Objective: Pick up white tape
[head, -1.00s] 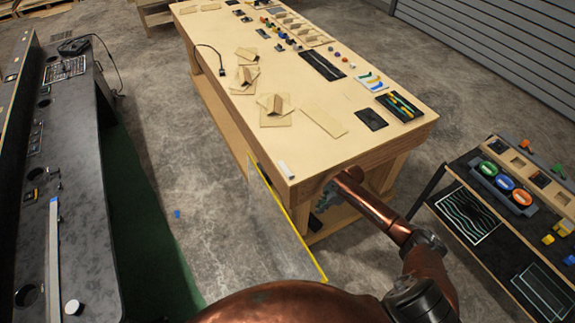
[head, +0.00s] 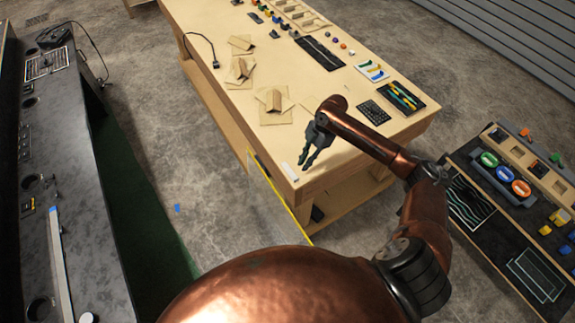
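I cannot tell how high the fingertips are above the tabletop. My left gripper is out of view.
Folded cardboard pieces (head: 274,103) and a dark keypad (head: 374,112) lie farther back on the table. A shelf of parts (head: 497,240) stands at right.

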